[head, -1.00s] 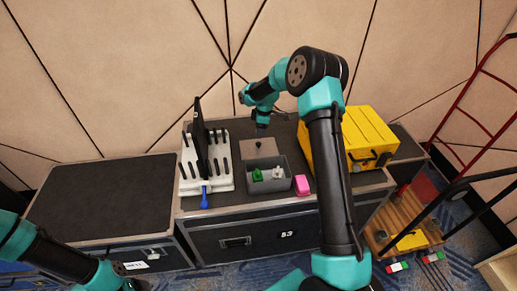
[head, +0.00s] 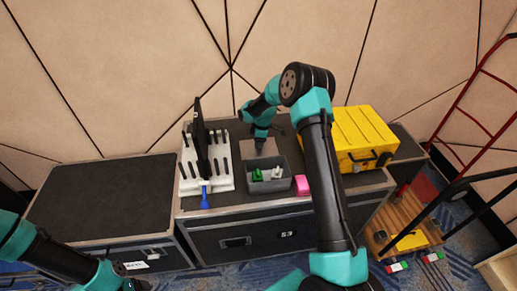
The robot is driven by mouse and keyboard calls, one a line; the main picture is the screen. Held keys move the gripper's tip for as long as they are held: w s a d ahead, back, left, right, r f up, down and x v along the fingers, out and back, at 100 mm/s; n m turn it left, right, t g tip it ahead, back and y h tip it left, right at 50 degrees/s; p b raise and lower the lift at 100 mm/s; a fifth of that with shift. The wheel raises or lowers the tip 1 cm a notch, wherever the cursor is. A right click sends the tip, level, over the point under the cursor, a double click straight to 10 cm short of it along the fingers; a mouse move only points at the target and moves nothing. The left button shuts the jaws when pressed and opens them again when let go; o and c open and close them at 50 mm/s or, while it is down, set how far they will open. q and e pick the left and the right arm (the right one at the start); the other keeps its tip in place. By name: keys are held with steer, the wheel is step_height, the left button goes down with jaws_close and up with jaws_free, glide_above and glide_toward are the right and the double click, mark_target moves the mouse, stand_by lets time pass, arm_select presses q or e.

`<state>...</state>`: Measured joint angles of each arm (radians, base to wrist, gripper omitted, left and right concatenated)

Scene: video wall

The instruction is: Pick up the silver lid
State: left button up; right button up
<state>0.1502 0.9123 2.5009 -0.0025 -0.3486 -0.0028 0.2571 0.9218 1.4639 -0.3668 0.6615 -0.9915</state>
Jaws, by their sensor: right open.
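The silver lid (head: 248,153) lies flat on the black case top, just behind a grey bin. My right gripper (head: 259,150) reaches down from above over the middle of the lid and is open. Its fingers are dark and small, and they hide the lid's knob. I cannot tell whether they touch it.
The grey bin (head: 268,187) holds green and white pieces. A pink block (head: 301,185) is at its right, a white rack (head: 216,181) with a blue-handled tool at its left. A yellow case (head: 358,134) stands further right. The left case top (head: 105,195) is clear.

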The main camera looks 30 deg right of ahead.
step_height(320, 180, down, 2)
steer(key=shift+w+a, duration=0.1)
stand_by(0.4)
jaws_close()
stand_by(0.4)
